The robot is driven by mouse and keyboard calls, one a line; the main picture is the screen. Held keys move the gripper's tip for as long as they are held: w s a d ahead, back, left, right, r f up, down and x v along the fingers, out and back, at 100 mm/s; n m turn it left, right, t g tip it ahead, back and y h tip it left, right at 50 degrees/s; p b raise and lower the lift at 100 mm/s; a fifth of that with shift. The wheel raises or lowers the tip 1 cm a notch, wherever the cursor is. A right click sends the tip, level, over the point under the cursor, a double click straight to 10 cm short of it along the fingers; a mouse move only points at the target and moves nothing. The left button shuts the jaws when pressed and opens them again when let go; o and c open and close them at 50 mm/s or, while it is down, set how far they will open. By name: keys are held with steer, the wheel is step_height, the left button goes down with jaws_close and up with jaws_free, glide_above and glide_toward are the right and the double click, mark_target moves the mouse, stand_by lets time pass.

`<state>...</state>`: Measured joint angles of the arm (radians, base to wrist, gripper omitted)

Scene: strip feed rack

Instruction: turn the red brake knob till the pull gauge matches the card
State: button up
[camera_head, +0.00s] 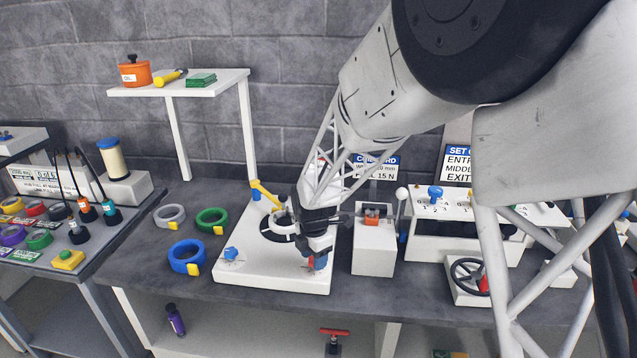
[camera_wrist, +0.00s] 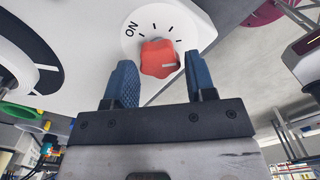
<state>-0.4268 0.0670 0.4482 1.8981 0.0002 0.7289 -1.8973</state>
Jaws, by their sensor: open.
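The red brake knob (camera_wrist: 160,58) shows in the wrist view on a white dial with tick marks and the word ON. My gripper (camera_wrist: 158,64) is open, with one blue finger to each side of the knob and visible gaps between. In the head view my gripper (camera_head: 317,262) is at the front right corner of the white machine plate (camera_head: 265,278). A blue-headed card (camera_head: 374,166) stands behind, reading CONCORD and 15 N; its other text is partly unclear. I cannot make out the pull gauge.
Blue (camera_head: 186,257), green (camera_head: 212,219) and grey (camera_head: 169,216) rolls lie left. A white box (camera_head: 374,248) stands close on the right.

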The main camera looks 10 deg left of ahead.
steer(key=shift+r, duration=2.75)
steer(key=shift+o, duration=0.2)
steer(key=shift+o, duration=1.4)
steer(key=shift+r, duration=0.15)
step_height(320, 180, up, 6)
steer(key=shift+f, duration=0.15)
